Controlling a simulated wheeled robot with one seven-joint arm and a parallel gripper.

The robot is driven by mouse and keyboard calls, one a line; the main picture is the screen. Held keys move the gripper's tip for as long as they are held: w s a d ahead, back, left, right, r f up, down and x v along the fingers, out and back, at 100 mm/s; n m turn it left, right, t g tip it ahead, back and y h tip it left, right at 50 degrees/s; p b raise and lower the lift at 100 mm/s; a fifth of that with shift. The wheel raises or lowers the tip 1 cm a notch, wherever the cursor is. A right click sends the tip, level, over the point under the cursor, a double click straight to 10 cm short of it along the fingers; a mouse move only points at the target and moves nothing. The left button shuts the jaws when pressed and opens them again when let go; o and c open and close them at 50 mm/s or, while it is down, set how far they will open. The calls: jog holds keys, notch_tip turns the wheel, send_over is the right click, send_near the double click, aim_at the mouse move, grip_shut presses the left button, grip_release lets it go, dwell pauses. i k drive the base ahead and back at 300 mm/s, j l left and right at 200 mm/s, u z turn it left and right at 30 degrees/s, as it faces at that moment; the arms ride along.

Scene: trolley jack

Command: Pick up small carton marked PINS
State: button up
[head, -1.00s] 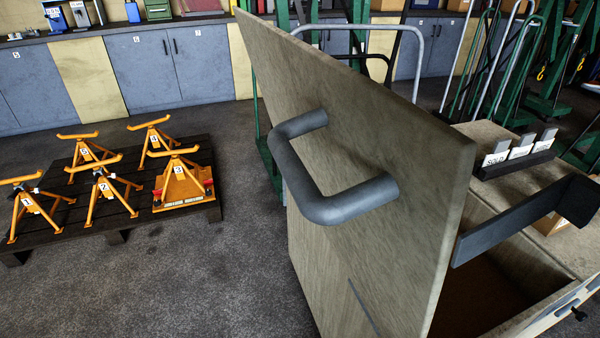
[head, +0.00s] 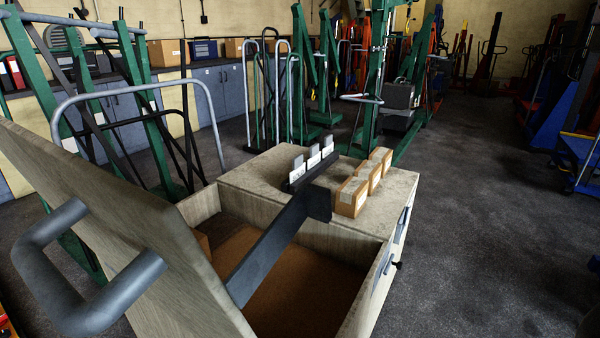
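Three small brown cartons stand in a row on the flat top of a wooden chest in the head view: the near carton (head: 351,197), the middle carton (head: 367,178) and the far carton (head: 381,160). Pale labels show on them, but the lettering is too small to read, so I cannot tell which is marked PINS. My gripper is not in view.
The chest's raised lid (head: 120,235) with a thick grey handle (head: 85,275) fills the lower left. A dark bar (head: 268,248) crosses the open compartment (head: 310,290). A black rack (head: 315,172) with three upright tags stands left of the cartons.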

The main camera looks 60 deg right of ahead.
aim_at(384, 155)
jog(key=z, duration=1.85)
